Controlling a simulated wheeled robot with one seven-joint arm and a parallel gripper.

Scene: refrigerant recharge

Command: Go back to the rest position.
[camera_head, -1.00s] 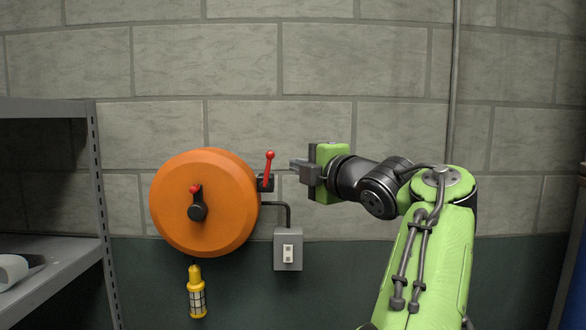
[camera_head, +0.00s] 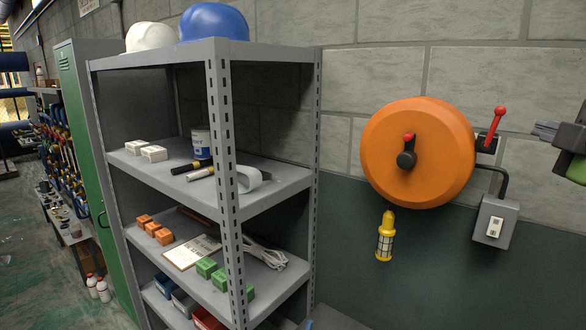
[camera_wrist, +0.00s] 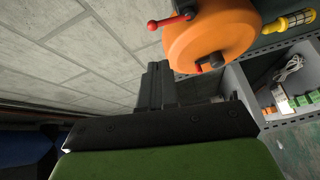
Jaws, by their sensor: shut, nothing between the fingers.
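My gripper (camera_head: 546,131) shows at the right edge in the head view, with its fingers pointing left toward the wall-mounted orange reel (camera_head: 417,152). It is shut and empty, apart from the reel and its red-knobbed lever (camera_head: 495,126). In the wrist view the dark fingers (camera_wrist: 152,88) are together, and the orange reel (camera_wrist: 212,38) and red lever (camera_wrist: 172,21) lie beyond them. Most of my arm is outside the head view.
A grey shelf unit (camera_head: 222,190) with boxes, tools and hard hats stands left of the reel. A grey switch box (camera_head: 495,222) is on the wall below the lever. A yellow work lamp (camera_head: 385,236) hangs under the reel. A green locker (camera_head: 85,150) stands farther left.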

